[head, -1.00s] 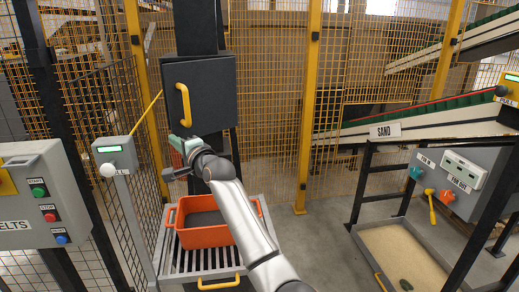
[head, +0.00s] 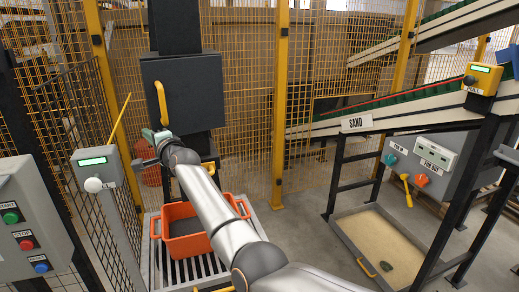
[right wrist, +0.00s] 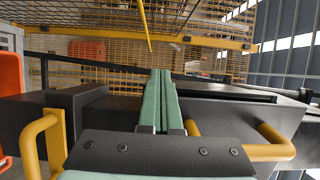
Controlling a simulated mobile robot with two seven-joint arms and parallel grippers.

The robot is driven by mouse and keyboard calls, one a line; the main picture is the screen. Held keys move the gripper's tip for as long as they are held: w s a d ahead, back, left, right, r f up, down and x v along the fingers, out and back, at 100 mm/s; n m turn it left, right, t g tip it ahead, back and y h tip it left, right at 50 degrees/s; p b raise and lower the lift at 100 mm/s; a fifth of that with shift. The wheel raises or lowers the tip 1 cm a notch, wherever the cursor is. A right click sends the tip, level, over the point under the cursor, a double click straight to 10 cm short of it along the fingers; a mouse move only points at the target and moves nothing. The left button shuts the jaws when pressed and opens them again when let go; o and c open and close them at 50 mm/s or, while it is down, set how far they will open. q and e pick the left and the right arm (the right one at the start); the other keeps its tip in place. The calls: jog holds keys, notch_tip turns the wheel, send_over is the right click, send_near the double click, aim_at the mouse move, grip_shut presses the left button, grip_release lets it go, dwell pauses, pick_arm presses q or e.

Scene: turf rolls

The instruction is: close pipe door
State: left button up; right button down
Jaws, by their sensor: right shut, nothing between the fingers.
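The pipe door (head: 197,92) is a dark grey panel with a yellow handle (head: 160,103), on a dark box on a black column in the head view. It looks flush or nearly so; I cannot tell whether a gap remains. My right gripper (head: 155,137) is shut and empty, just below the handle at the door's lower left. In the right wrist view its green fingers (right wrist: 160,100) are together in front of a dark grey body (right wrist: 235,122), with a yellow handle (right wrist: 275,145) to their right. My left gripper is not in view.
An orange crate (head: 204,219) stands on a slatted grey stand below the door. A grey post with a small screen (head: 95,165) and a button panel are at left. A yellow mesh fence (head: 240,120) runs behind. A sand tray (head: 395,245) lies at right.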

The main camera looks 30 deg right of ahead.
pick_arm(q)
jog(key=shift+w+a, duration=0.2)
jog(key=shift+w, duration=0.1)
pick_arm(e)
jog(key=shift+w+d, duration=0.3)
jog(key=shift+w, duration=0.15)
jog(key=shift+d, duration=0.1)
